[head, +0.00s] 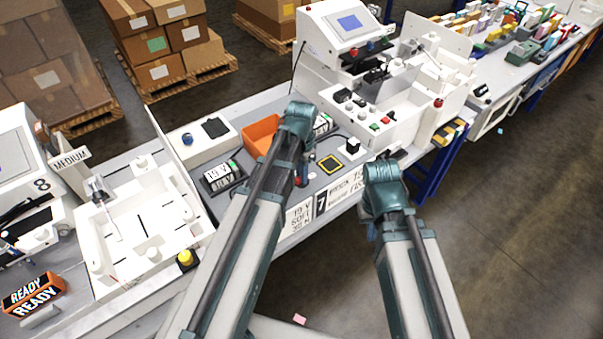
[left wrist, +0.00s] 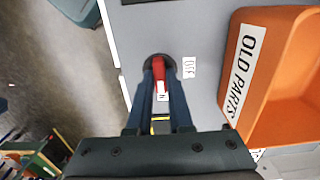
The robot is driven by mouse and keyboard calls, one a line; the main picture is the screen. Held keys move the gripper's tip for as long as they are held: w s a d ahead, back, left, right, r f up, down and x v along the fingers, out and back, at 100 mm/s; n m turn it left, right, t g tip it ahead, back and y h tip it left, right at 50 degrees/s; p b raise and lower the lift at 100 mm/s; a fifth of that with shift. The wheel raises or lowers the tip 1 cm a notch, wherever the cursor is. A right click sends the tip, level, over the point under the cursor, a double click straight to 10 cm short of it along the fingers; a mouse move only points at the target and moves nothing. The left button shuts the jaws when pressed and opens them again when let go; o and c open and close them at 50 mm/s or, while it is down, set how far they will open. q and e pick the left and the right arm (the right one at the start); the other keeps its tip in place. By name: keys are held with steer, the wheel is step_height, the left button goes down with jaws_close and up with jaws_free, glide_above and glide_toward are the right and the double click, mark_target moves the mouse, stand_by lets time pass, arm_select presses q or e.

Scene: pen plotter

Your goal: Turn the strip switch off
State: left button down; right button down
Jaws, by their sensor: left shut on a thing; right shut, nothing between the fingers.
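The strip switch is a red lever (left wrist: 159,75) on a dark round base in the left wrist view. A white OFF label (left wrist: 188,67) lies to the right of the base. A second label (left wrist: 163,97), partly hidden with an N showing, lies by the lever's end, towards which the lever points. My left gripper (left wrist: 160,88) has its fingers on both sides of the lever and is shut on it. In the head view my left gripper (head: 302,178) points down at the bench and hides the switch. My right gripper (head: 372,232) is shut and empty, low beyond the bench's front edge.
An orange bin (head: 262,134) stands close by; its OLD PARTS label (left wrist: 243,72) shows in the left wrist view. A black 19 V pack (head: 222,177) lies left of it. A yellow-framed square (head: 329,165) lies to the right.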

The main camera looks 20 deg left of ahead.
arm_select(q)
steer(key=shift+n, duration=0.4)
steer(key=n, duration=1.3)
steer(key=shift+n, duration=2.2)
steer(key=c, duration=0.8)
jaws_free()
